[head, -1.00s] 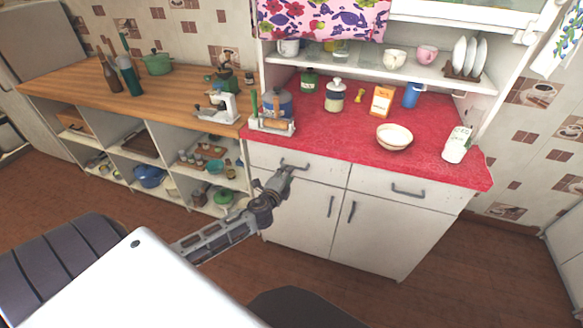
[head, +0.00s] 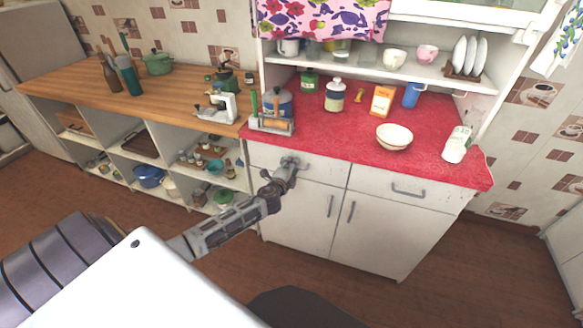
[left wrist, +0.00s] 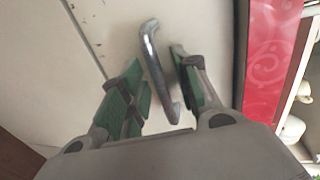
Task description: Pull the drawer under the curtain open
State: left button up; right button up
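The left drawer (head: 328,171) is a white front under the red countertop, below the patterned curtain (head: 322,18). It looks shut. Its grey bar handle (head: 304,166) is partly hidden by my left gripper (head: 288,164) in the head view. In the left wrist view, the metal handle (left wrist: 153,50) stands out from the white drawer front (left wrist: 195,22). The green-padded fingers of my left gripper (left wrist: 157,64) are apart, one on each side of the handle. A gap shows beside the handle, so the gripper is open around it. My right gripper is not in view.
The red countertop (head: 340,135) holds jars, a bowl (head: 394,136) and a white container (head: 457,144). Another drawer (head: 430,191) is to the right, with cabinet doors (head: 300,210) below. A wooden-topped shelf unit (head: 180,110) stands left. Floor in front is clear.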

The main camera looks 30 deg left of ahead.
pick_arm(q)
jog(key=shift+w, duration=0.1)
grip_shut()
jog(key=shift+f, duration=0.1)
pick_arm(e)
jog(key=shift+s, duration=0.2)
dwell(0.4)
